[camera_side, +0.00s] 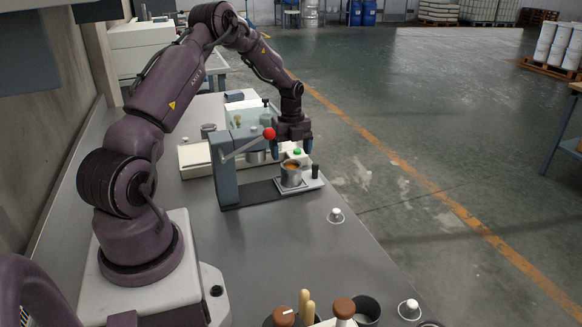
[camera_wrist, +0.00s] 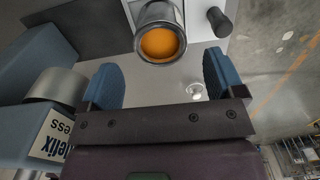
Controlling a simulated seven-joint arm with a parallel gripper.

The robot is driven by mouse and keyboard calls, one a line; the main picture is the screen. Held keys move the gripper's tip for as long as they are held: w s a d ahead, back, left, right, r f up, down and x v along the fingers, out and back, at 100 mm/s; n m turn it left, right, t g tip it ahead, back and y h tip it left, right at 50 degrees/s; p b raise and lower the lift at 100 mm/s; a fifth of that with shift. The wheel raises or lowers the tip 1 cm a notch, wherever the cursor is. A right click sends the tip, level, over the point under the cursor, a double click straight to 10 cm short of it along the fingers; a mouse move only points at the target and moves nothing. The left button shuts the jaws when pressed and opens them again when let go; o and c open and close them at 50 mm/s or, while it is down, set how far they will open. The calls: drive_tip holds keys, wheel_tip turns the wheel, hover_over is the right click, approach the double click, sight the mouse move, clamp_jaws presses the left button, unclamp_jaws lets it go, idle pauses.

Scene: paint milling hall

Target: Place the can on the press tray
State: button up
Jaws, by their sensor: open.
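The can (camera_side: 291,178) is a small grey metal tin with orange paint inside. It stands upright on the light press tray (camera_side: 312,184), at the foot of the blue-grey press. In the wrist view the can (camera_wrist: 161,44) is at the top middle, and the tray (camera_wrist: 196,18) shows beside it with a black knob. My gripper (camera_side: 294,150) is above and behind the can in the side view. Its blue fingers are apart, and in the wrist view the gripper (camera_wrist: 162,75) has nothing between its fingers. The can is just beyond the fingertips, apart from them.
The press (camera_side: 225,165) has a lever with a red ball (camera_side: 269,133) close to my gripper. A pale device (camera_side: 195,158) lies behind it. White-capped small items (camera_side: 335,215) sit near the bench's right edge. Brown-topped tools and a dark cup (camera_side: 367,308) stand in front. The bench middle is clear.

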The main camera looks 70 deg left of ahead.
drive_tip(key=s+d+r+n+t+y, duration=0.2)
drive_tip(key=d+r+n, duration=0.6)
drive_tip(key=d+r, duration=1.25)
drive_tip(key=s+d+r+n+t+h, duration=0.1)
drive_tip(key=s+d+r+n, duration=0.1)
drive_tip(key=s+d+n, duration=0.3)
drive_tip(key=s+d+r+n+t+h, duration=0.1)
drive_tip(key=s+d+n, duration=0.4)
drive_tip(key=s, duration=0.5)
drive_tip(key=shift+d+r+t, duration=0.8)
drive_tip(key=shift+d+r, duration=0.05)
drive_tip(key=shift+d, duration=0.4)
